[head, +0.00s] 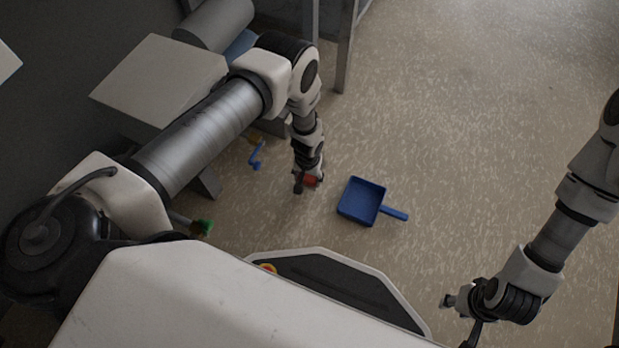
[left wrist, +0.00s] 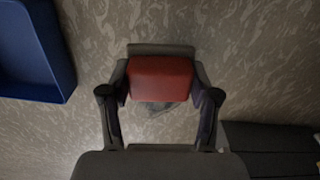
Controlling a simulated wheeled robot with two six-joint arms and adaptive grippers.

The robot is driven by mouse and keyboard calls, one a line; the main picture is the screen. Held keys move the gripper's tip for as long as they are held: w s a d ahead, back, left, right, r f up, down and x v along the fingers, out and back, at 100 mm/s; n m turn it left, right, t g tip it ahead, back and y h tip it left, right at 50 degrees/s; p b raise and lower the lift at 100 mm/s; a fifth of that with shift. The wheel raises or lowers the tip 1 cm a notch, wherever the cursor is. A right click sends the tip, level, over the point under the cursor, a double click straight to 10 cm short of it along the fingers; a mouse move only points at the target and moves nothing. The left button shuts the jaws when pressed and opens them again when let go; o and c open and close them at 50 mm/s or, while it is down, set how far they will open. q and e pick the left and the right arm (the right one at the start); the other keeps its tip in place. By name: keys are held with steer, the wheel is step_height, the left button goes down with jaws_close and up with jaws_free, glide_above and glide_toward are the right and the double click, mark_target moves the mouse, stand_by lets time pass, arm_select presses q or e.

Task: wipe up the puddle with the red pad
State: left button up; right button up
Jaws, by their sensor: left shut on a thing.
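The red pad (head: 311,181) shows small at the tip of my left arm in the head view. My left gripper (head: 304,184) is shut on it, low over the floor. In the left wrist view the red pad (left wrist: 161,78) sits between the two fingers of my left gripper (left wrist: 160,96), with a grey edge behind it. A darker patch on the floor shows just below the pad there; I cannot tell if it is the puddle or a shadow. Whether the pad touches the floor is unclear. My right gripper (head: 459,315) hangs at the lower right, away from the pad; its jaws are unclear.
A blue dustpan (head: 362,201) lies on the floor right of the pad, also at upper left in the left wrist view (left wrist: 30,50). A blue item (head: 257,154) and a green item (head: 203,226) lie left. A metal leg (head: 346,50) stands behind. Floor on the right is clear.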

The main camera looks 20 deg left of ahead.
mark_target(308, 177)
arm_select(q)
steer(key=shift+r+p, duration=2.1)
steer(key=shift+r, duration=0.7)
